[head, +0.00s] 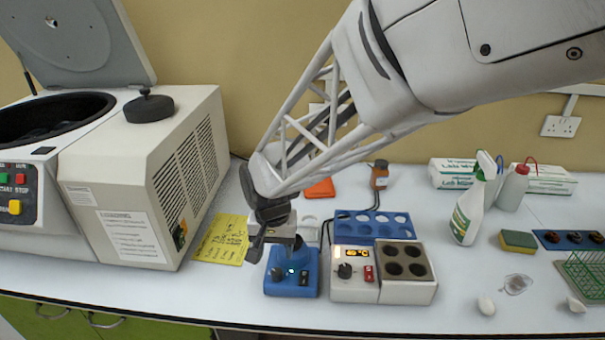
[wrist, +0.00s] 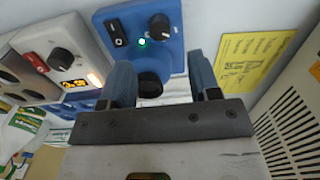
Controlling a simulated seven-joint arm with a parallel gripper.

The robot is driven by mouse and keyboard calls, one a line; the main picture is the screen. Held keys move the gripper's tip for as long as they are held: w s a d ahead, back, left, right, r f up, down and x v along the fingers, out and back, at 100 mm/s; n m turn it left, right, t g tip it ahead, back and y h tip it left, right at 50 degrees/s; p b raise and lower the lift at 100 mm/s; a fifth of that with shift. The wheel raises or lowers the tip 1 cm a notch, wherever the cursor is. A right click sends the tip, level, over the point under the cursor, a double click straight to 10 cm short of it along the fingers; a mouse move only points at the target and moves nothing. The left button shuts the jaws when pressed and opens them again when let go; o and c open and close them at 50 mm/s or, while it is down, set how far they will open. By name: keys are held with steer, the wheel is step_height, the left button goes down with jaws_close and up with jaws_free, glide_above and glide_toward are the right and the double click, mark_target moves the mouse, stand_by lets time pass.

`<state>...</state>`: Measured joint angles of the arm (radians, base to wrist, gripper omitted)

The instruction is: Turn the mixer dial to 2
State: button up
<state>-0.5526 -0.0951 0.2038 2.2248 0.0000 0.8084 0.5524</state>
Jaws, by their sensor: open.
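The blue mixer (head: 291,287) stands on the bench near the front edge, below my gripper (head: 277,240). In the wrist view the mixer (wrist: 172,52) shows its black dial (wrist: 159,25), a lit green light (wrist: 141,42) and a black rocker switch (wrist: 115,32). The dial's number marks are too small to read. My gripper (wrist: 163,78) is open. Its two fingers are spread over the mixer's black cup (wrist: 150,84), which shows between them. The dial lies beyond the fingertips, apart from them. I cannot tell whether a finger touches the cup.
A white heater block (head: 352,292) with its own black knob, red switch and lit orange display stands close right of the mixer. A yellow note (head: 222,240) lies to the left, beside the large centrifuge (head: 150,190). A blue rack (head: 372,226) sits behind the heater.

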mark_target(277, 272)
steer(key=shift+f, duration=0.1)
steer(key=shift+f, duration=3.8)
steer(key=c, duration=0.9)
steer(key=shift+c, duration=0.2)
